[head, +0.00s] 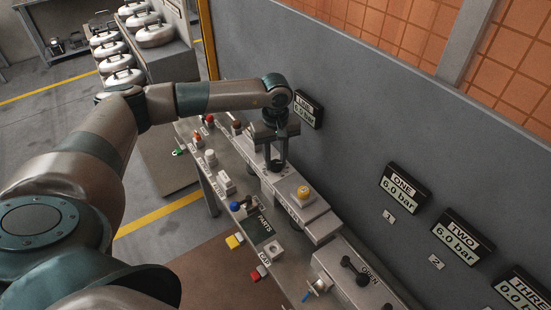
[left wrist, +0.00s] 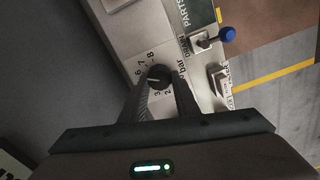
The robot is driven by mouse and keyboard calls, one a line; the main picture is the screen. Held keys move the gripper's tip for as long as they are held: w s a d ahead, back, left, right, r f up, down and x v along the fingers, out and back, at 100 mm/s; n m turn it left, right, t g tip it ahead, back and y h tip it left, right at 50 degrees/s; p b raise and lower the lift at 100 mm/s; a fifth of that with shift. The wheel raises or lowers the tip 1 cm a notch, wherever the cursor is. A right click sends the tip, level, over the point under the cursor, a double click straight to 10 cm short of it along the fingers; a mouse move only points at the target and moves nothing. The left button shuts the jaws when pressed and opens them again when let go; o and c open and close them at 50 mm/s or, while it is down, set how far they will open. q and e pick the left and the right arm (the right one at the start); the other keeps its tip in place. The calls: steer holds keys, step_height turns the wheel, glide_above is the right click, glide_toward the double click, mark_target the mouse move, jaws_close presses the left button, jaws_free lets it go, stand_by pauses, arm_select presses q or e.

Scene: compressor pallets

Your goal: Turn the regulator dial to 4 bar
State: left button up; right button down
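The regulator dial (left wrist: 159,77) is a small black knob on a pale panel, ringed by printed numbers and the word "bar". Its light pointer mark looks turned toward the left, near the left finger. Some numbers on that side are hidden by the finger. My left gripper (left wrist: 162,84) has one finger on each side of the knob; I cannot tell whether they touch it. In the head view my left gripper (head: 275,158) points down at the bench panel. The line display (head: 307,108) is partly hidden by my arm, its reading unclear. My right gripper is not in view.
A yellow button (head: 303,192) sits on the panel just right of the gripper. A blue-knobbed lever (head: 235,206) stands nearby. The grey wall rises close behind the bench. Displays ONE (head: 400,190) and TWO (head: 459,238) both read 6.0 bar.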

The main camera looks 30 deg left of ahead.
arm_select(q)
steer(key=c, duration=0.3)
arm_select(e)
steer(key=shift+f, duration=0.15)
arm_select(q)
steer(key=shift+f+n+b, duration=0.15)
steer(key=shift+n+b, duration=0.55)
steer(key=shift+b, duration=0.35)
steer(key=n+b, duration=0.6)
steer(key=b, duration=0.1)
steer(key=shift+s+n, duration=0.1)
steer(key=shift+n, duration=0.2)
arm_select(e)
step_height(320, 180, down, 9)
arm_select(q)
steer(key=n+b, duration=0.1)
steer(key=n, duration=0.1)
steer(key=n+b, duration=0.1)
steer(key=shift+r+n+b, duration=0.2)
steer(key=shift+n+b, duration=0.1)
steer(key=shift+n, duration=0.1)
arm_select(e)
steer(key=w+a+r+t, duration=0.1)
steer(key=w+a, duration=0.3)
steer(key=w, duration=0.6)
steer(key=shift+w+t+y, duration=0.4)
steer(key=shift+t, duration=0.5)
arm_select(q)
steer(key=o, duration=1)
steer(key=shift+s, duration=0.1)
